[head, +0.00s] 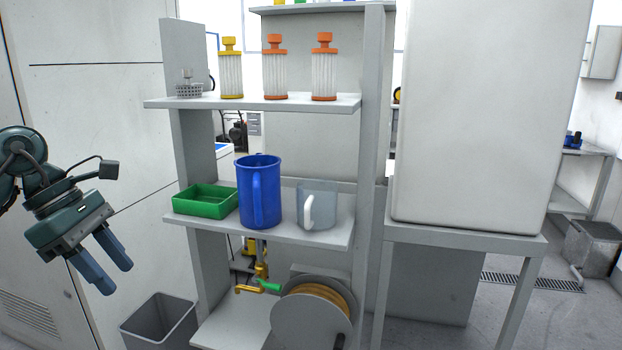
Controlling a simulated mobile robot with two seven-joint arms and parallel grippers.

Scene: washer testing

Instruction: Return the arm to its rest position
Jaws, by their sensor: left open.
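My left gripper (104,268) is at the left edge of the head view, on the arm that comes in from the left. Its two blue fingers point down and to the right, apart from each other, with nothing between them. It hangs in free air to the left of the shelf unit, touching nothing that I can see. My right gripper does not show.
The grey shelf unit (262,232) holds a green tray (205,212), a blue mug (260,192) and a clear cup (333,207). Yellow and orange filters (274,72) stand above. A grey bin (160,324) is on the floor. A white cabinet (485,115) stands right.

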